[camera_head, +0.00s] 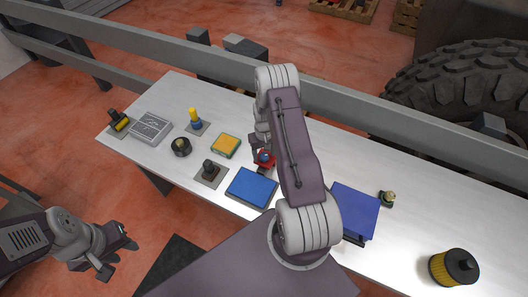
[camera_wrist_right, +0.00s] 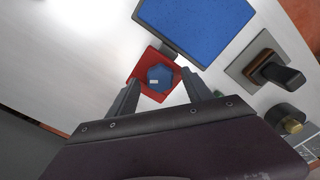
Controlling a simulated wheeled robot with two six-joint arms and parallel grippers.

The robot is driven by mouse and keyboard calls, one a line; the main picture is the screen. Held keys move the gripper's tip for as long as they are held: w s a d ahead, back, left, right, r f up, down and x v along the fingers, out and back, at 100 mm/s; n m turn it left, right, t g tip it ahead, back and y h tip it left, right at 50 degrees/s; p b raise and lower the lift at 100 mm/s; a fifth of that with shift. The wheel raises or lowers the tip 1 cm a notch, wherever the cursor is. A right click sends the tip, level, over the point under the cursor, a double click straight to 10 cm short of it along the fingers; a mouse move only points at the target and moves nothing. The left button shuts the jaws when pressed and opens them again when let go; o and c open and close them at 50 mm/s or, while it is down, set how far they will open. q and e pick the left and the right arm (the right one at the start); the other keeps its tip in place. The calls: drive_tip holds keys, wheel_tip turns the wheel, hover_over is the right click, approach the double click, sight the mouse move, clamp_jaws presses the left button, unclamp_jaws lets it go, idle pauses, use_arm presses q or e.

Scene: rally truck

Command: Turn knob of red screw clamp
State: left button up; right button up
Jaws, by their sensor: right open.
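The red screw clamp (camera_head: 265,164) stands on the light workbench near its middle, beside a blue pad. In the right wrist view its red body (camera_wrist_right: 148,69) carries a blue star-shaped knob (camera_wrist_right: 160,78) on top. My right gripper (camera_wrist_right: 163,95) is open, with its two fingers on either side of the clamp and knob; I cannot tell whether they touch. In the head view my right arm partly hides the gripper and the clamp. My left gripper (camera_head: 118,252) is off the bench at the lower left, empty, with its fingers apart.
A blue pad (camera_head: 251,188) lies close to the clamp, and a blue box (camera_head: 353,209) lies right of my arm. A yellow-green block (camera_head: 225,145), a black-handled fixture (camera_head: 210,173) and a yellow-black canister (camera_head: 453,267) also stand on the bench. A grey rail (camera_head: 350,108) runs behind.

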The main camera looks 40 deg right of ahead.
drive_tip(key=shift+f, duration=0.1)
clamp_jaws()
drive_tip(key=m+b, duration=0.2)
drive_tip(key=m, duration=0.1)
drive_tip(key=shift+f+m, duration=0.1)
drive_tip(key=shift+m, duration=0.2)
drive_tip(key=shift+m+b, duration=0.55)
drive_tip(key=shift+m, duration=1.45)
drive_tip(key=shift+d, duration=0.1)
drive_tip(key=shift+w+r, duration=0.1)
drive_tip(key=shift+r, duration=0.1)
